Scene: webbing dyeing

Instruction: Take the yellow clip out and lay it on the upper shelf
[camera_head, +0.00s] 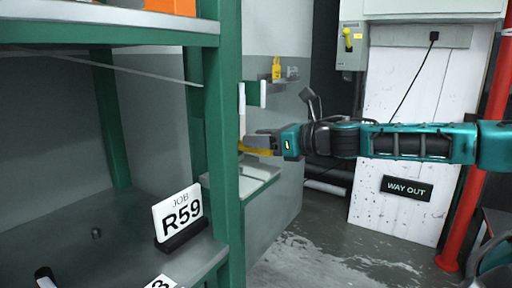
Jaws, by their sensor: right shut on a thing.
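My right gripper (262,143) reaches in from the right, at the far side of the green rack post. It is shut on a yellow piece, which I take for the yellow clip (256,152). Only a thin yellow strip shows under and beside the fingers; the rest is hidden by the gripper and the post. A pale upright piece stands just behind the post there; I cannot tell whether the clip touches it. The upper shelf (110,36) of the green rack is at the upper left. My left gripper is not in view.
An orange box (170,6) stands on the upper shelf. The lower shelf (75,235) bears a "JOB R59" sign (180,217) and small dark objects. The green post (226,150) stands between gripper and rack bay. A small yellow object (276,68) sits on a wall ledge.

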